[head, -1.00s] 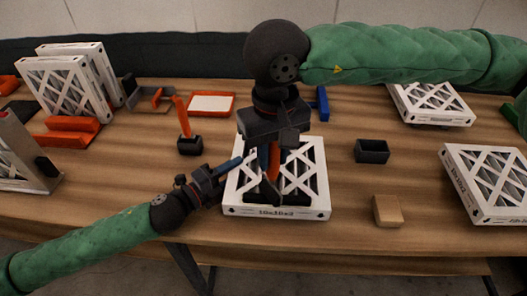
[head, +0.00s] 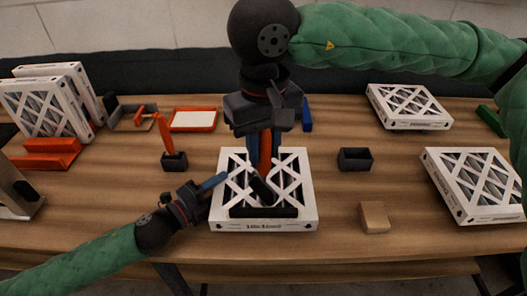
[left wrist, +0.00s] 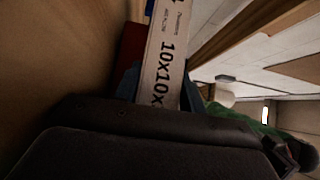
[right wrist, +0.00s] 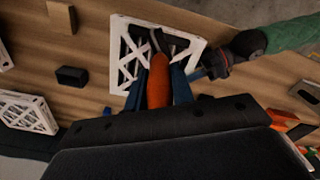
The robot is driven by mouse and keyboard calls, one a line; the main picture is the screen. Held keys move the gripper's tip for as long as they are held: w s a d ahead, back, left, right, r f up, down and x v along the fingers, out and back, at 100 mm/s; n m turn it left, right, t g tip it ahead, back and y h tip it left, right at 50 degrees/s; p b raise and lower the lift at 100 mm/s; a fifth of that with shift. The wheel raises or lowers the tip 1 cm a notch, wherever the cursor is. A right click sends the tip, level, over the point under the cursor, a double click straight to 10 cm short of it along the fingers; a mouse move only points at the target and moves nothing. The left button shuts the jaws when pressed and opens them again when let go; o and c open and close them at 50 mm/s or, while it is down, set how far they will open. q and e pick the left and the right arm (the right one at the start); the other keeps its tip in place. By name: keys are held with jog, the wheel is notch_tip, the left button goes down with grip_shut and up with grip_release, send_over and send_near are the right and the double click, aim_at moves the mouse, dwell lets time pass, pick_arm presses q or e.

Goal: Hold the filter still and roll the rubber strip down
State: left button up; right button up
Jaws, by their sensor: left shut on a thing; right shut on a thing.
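The white-framed filter (head: 309,190) with dark lattice openings lies flat on the table in the head view. My left gripper (head: 214,184) is shut on its left edge; the left wrist view shows the printed frame (left wrist: 162,60) between the jaws. My right gripper (head: 265,150) is above the filter, shut on the orange handle (head: 265,155) of a tool, also seen in the right wrist view (right wrist: 158,85). A black bar (head: 263,212) lies along the filter's front edge, with another black piece just behind it. I cannot tell which is rubber strip and which is roller.
An empty black box (head: 355,160) and a tan block (head: 374,217) stand right of the filter. A black holder (head: 174,162) with an orange part stands to the left. Other filters (head: 408,106) lie at the right and stand at the far left (head: 45,100).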

jog(key=shift+r, duration=1.35)
pick_arm(q)
jog(key=o, duration=1.1)
jog(key=shift+s+a, duration=0.1)
jog(key=shift+v, duration=5.8)
